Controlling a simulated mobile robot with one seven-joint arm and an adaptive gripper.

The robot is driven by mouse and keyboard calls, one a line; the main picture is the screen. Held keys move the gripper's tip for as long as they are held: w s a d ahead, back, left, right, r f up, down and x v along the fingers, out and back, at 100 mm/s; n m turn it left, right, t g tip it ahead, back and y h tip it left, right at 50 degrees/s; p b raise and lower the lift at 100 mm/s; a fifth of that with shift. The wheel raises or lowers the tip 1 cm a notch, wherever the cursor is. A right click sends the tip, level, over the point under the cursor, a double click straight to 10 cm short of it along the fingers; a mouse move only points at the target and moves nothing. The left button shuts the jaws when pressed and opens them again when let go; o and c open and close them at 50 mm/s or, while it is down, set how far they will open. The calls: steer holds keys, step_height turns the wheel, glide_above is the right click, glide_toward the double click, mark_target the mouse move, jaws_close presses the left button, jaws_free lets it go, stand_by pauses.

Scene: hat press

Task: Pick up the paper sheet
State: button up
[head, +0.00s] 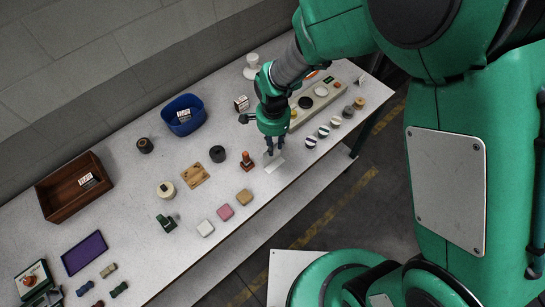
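A small pale sheet (274,165), which looks like the paper sheet, is near the front edge of the table, directly below my gripper. It shows as a light, slightly tilted patch against the speckled table top. My gripper (274,150) points down with its dark fingertips right at the sheet's upper edge. The fingers are small here, and I cannot tell whether they are apart or closed on the sheet, nor whether the sheet is lifted.
A wooden stamp (247,161) stands just left of the sheet. Several striped round pieces (311,142) are to the right. A blue bin (183,115) and brown box (74,187) stand farther back.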

steer(key=shift+f, duration=0.55)
steer(key=b, duration=0.1)
glide_above(272, 162)
steer(key=shift+w+f, duration=0.1)
steer(key=shift+f, duration=2.5)
jaws_close()
